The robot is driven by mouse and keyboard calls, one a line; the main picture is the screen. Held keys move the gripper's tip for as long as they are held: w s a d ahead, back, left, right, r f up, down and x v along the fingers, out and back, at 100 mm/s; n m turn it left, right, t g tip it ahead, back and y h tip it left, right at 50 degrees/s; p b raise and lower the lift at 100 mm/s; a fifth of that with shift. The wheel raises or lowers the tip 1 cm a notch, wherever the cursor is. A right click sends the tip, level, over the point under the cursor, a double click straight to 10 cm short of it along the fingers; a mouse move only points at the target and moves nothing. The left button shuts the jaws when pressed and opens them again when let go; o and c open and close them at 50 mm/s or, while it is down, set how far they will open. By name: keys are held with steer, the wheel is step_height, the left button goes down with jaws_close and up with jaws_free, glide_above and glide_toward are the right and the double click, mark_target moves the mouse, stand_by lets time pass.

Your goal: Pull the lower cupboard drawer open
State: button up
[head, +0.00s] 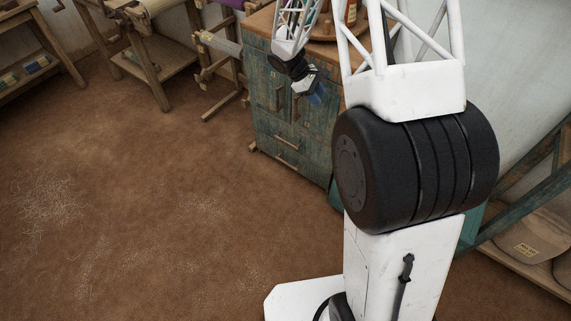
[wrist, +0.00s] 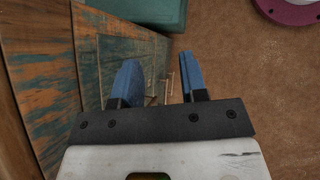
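The worn teal wooden cupboard (head: 266,108) stands against the wall, with two doors above and two drawers below. The lower cupboard drawer's pale bar handle (head: 287,162) is low on the front, under the upper drawer's handle (head: 287,141). The drawers look shut. My gripper (head: 318,95) is in front of the doors, above drawer height, and hangs downward. In the wrist view my gripper (wrist: 160,76) has its blue fingers apart with nothing between them. The cupboard front (wrist: 90,60) fills the left there. Thin bar handles (wrist: 171,88) show beyond the fingers, partly hidden by the left finger.
The brown floor (head: 150,200) before the cupboard is clear apart from loose fibres. A wooden loom frame (head: 225,75) stands left of the cupboard. A teal box (wrist: 145,10) and a round magenta-edged object (wrist: 290,12) show in the wrist view. Sacks (head: 530,245) lie at right.

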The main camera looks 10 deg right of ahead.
steer(key=w+f+n+h, duration=0.1)
steer(key=w+f+n, duration=0.15)
steer(key=f, duration=0.75)
steer(key=w+f+n+h, duration=0.1)
steer(key=w+f+n, duration=0.15)
steer(key=f, duration=0.65)
steer(key=n+t+h, duration=0.2)
steer(key=n+t, duration=1.2)
steer(key=n, duration=1.5)
glide_toward(285, 163)
steer(key=shift+f+x, duration=0.2)
steer(key=shift+x, duration=1.15)
steer(key=shift+w+d+f, duration=0.1)
steer(key=shift+x, duration=3.7)
jaws_close()
